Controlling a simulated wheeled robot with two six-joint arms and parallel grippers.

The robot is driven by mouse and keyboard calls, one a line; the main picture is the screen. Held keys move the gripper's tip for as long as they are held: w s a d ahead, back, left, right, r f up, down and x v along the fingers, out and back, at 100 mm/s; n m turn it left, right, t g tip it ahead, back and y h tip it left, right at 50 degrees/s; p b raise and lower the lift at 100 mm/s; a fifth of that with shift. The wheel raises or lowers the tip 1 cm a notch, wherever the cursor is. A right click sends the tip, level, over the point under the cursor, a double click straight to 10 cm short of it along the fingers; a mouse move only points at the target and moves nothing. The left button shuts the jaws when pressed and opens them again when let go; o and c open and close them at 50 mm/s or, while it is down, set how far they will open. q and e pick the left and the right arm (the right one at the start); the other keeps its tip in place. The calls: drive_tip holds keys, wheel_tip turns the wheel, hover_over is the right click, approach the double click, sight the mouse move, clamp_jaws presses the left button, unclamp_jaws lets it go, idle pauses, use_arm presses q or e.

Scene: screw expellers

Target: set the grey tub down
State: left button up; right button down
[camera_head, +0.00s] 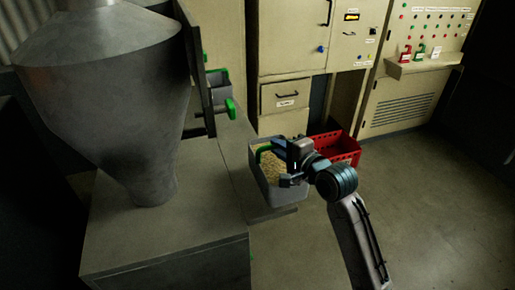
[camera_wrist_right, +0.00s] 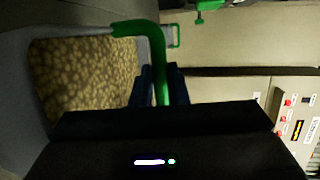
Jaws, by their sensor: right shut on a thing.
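The grey tub (camera_head: 283,197) is in the middle of the head view, filled with yellowish lumpy material. Its green handle (camera_head: 263,151) arches over the top. My right gripper (camera_head: 288,168) is at the tub's near right side, shut on the handle. In the right wrist view the dark fingers (camera_wrist_right: 160,85) close around the green handle (camera_wrist_right: 157,50), with the tub's rim (camera_wrist_right: 38,90) and its contents at the left. The tub is over or on a low grey ledge (camera_head: 262,213); I cannot tell whether it touches. My left gripper is out of view.
A large grey hopper machine (camera_head: 110,90) and its block (camera_head: 165,235) fill the left. A red crate (camera_head: 345,151) stands behind the tub by beige cabinets (camera_head: 290,50). A green-handled part (camera_head: 229,108) sticks out at the machine. Floor (camera_head: 440,210) at right is clear.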

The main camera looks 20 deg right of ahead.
sight(250, 146)
drive_tip(key=w+a+f, duration=0.1)
drive_tip(key=w+a+f+p, duration=0.1)
drive_tip(key=w+a, duration=0.1)
drive_tip(key=w+a+f+p, duration=0.1)
drive_tip(key=w, duration=0.1)
drive_tip(key=shift+w+a+f, duration=0.15)
drive_tip(key=shift+f, duration=0.55)
drive_tip(key=c, duration=1.4)
unclamp_jaws()
drive_tip(key=shift+c, duration=0.2)
drive_tip(key=b+v, duration=0.1)
drive_tip(key=v, duration=1.1)
drive_tip(key=shift+b, duration=0.4)
